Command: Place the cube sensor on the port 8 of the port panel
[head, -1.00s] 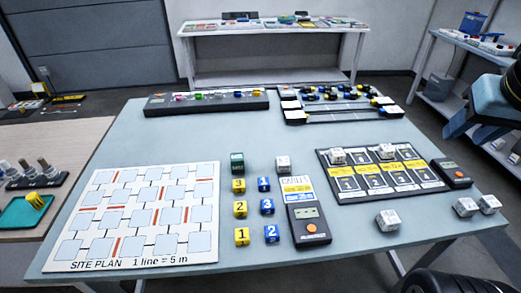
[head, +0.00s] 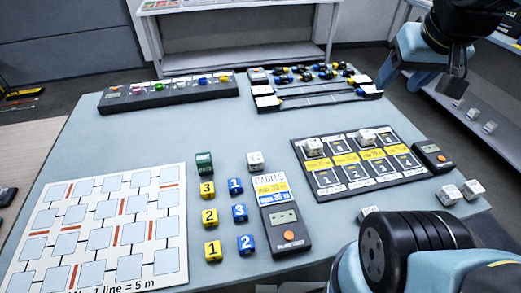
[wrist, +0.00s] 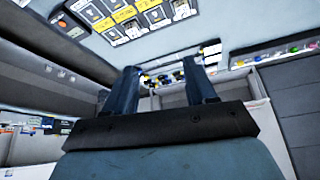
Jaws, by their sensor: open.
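The port panel (head: 330,182) is a black board at the right of the table in the head view, with two rows of numbered ports and yellow labels. White cubes sit on two back-row ports, one at the left (head: 314,147) and one (head: 366,137) nearer the right. The back right port looks bare. Other white cubes sit off the panel: one (head: 255,161) at the table's middle, two (head: 448,195) (head: 473,190) at the right edge, and one (head: 368,211) partly hidden by my arm. My gripper (wrist: 160,88) is open and empty, raised beyond the panel's back right.
A handheld meter (head: 283,217) stands left of the panel, with a smaller device (head: 431,156) at its right. Yellow and blue numbered cubes (head: 209,216) lie beside the site plan (head: 105,215). Racks (head: 170,92) line the back.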

